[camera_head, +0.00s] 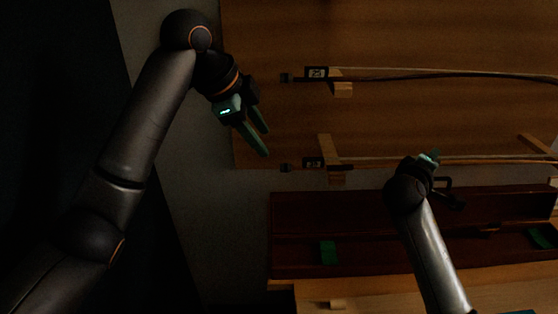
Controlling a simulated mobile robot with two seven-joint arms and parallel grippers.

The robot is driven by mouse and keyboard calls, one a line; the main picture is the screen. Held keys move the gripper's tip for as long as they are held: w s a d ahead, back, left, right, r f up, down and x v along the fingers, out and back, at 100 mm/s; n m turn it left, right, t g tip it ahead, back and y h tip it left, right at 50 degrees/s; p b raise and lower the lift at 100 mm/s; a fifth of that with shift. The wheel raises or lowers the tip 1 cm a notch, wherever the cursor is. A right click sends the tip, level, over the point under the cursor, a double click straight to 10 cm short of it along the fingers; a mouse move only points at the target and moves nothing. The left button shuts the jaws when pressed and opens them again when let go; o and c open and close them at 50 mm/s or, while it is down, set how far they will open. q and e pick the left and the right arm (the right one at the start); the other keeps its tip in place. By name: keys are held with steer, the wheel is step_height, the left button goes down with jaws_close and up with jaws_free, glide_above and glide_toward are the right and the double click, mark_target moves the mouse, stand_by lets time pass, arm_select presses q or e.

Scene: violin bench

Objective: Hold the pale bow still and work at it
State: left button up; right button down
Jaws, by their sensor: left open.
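Two bows lie left to right on small wooden rests in the camera_head view, an upper bow (430,71) and a lower bow (365,159). Each has a dark frog at its left end. My right gripper (432,158) is at the lower bow's stick. Its wrist hides the fingers, so its grip is unclear.
Wooden rests (343,90) stick out under the bows. The grey area left of the board is bare.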

mark_target(282, 165)
arm_select(q)
steer(key=x, duration=1)
steer(key=shift+a+r, duration=0.1)
jaws_close()
